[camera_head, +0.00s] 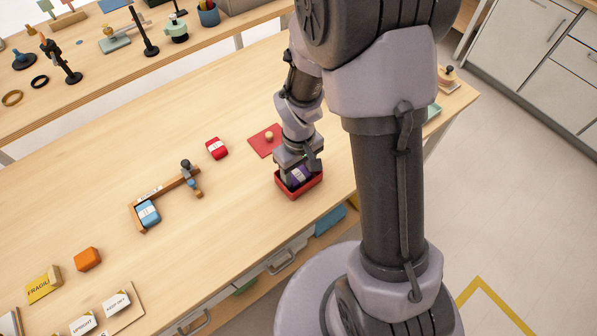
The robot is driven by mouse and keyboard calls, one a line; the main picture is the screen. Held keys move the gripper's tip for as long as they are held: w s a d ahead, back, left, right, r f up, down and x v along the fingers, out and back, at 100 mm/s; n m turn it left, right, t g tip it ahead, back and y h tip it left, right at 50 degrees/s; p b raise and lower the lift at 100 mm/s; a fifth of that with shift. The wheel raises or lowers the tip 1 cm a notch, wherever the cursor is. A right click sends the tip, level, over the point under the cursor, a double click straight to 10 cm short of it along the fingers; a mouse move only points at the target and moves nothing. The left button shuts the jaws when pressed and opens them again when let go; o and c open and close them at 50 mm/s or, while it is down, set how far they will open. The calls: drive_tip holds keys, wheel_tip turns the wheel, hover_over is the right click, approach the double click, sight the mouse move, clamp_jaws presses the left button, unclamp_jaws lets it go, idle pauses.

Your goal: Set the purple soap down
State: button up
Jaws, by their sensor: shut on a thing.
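The purple soap (301,175) has a pale band and is in my gripper (299,174). My gripper points down and is shut on the soap at the opening of a small red tray (299,193) near the front edge of the wooden table. The soap lies within the tray's outline. I cannot tell whether it touches the tray's floor, since the gripper hides part of it.
A red square mat (258,142) with a small wooden knob (269,135) lies behind the tray.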

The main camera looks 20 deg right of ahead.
drive_tip(key=o, duration=1.1)
drive_tip(key=shift+f, duration=0.1)
drive_tip(key=shift+o, duration=0.2)
wheel_tip(320, 180, up, 12)
drive_tip(key=p, duration=0.6)
wheel_tip(320, 180, up, 9)
drive_tip(key=m+t, duration=0.2)
drive_tip(key=m, duration=0.1)
hover_over(298, 175)
drive_tip(key=s, duration=0.2)
drive_tip(key=s+a+r+m+t+y+b, duration=0.1)
drive_tip(key=s+r+m, duration=0.4)
drive_tip(key=s+r, duration=0.5)
drive_tip(key=shift+s+a+r+t+y, duration=0.2)
drive_tip(key=shift+s+a+t+y, duration=0.25)
drive_tip(key=shift+a+t, duration=0.95)
